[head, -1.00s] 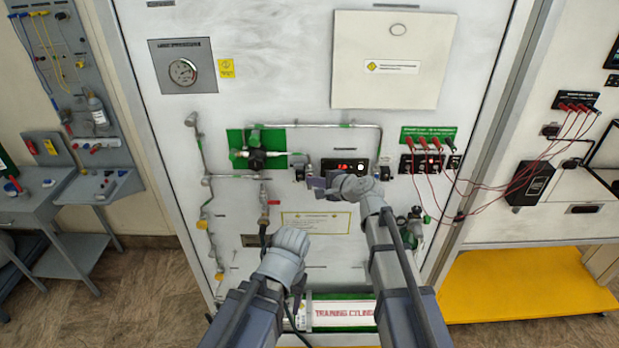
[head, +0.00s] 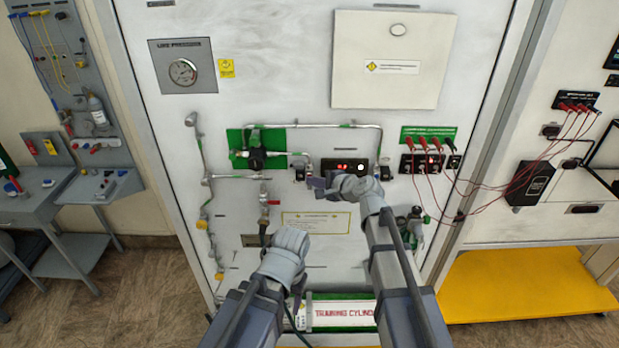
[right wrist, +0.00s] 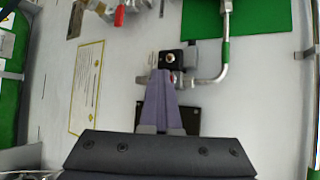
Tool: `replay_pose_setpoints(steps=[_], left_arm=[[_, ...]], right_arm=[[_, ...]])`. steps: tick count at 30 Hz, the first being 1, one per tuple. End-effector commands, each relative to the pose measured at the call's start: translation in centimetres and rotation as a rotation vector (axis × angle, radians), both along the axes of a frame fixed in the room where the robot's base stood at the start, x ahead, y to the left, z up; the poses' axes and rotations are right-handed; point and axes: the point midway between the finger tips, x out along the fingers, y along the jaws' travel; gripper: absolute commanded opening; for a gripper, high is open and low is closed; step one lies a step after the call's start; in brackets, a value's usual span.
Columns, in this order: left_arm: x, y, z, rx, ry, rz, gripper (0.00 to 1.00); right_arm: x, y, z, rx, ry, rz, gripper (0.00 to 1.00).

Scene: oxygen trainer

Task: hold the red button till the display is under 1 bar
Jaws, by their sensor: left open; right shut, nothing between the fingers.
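The display (head: 344,166) is a small dark panel with red digits too small to read. My right gripper (head: 317,185) is shut and empty, in front of the panel just left of the display. In the right wrist view its closed fingers (right wrist: 162,75) reach toward a black block with a small round button (right wrist: 170,57); the tips overlap its lower edge, and I cannot tell whether they touch. The button's colour is unclear there. The block also shows in the head view (head: 300,171). My left gripper (head: 290,245) is open, lower, in front of the panel; its fingertips are hard to make out.
Pipes and a green-backed regulator (head: 256,158) lie left of the display. A red-handled valve (head: 266,202) with a black hose hangs below. Red leads (head: 437,145) plug in at the right. The training cylinder (head: 342,313) lies at the bottom. A pressure gauge (head: 183,72) is upper left.

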Motion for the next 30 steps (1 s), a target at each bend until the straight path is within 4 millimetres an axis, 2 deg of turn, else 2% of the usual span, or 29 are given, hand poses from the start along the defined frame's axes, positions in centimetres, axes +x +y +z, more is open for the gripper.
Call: replay_pose_setpoints(steps=[11, 23, 30], left_arm=[[0.0, 0.0, 0.0, 0.000, 0.000, 0.000, 0.59], [0.0, 0.0, 0.0, 0.000, 0.000, 0.000, 0.59], [0.0, 0.0, 0.0, 0.000, 0.000, 0.000, 0.59]], right_arm=[[-1.5, 0.0, 0.0, 0.000, -0.001, -0.001, 0.00], [-1.8, 0.0, 0.0, 0.000, 0.000, 0.000, 0.00], [-3.5, 0.0, 0.0, 0.000, 0.000, 0.000, 0.00]])
